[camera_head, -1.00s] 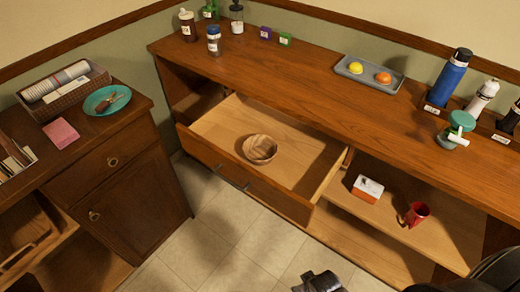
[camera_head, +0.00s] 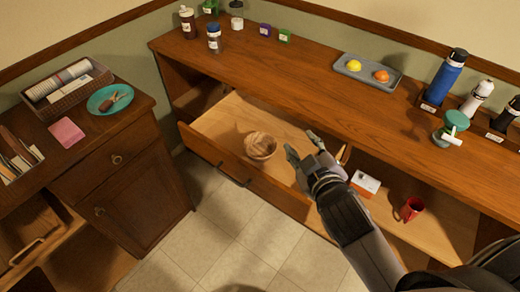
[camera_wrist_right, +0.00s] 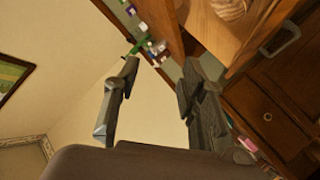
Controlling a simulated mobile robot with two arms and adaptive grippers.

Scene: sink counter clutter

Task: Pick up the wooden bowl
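The wooden bowl (camera_head: 260,146) is round and light brown with striped grain. It sits in the open drawer (camera_head: 217,121) of the long counter. In the right wrist view part of the bowl (camera_wrist_right: 229,8) shows at the top edge. My right gripper (camera_head: 302,146) is open and empty, just right of the bowl and apart from it, over the right part of the drawer. Its two spread fingers also show in the right wrist view (camera_wrist_right: 158,92). My left gripper is not in view.
The drawer's front panel (camera_head: 240,176) stands out over the tiled floor. A white-and-red box (camera_head: 365,184) and a red mug (camera_head: 411,208) are on the lower shelf at right. A grey tray (camera_head: 351,73) and bottles stand on the countertop above.

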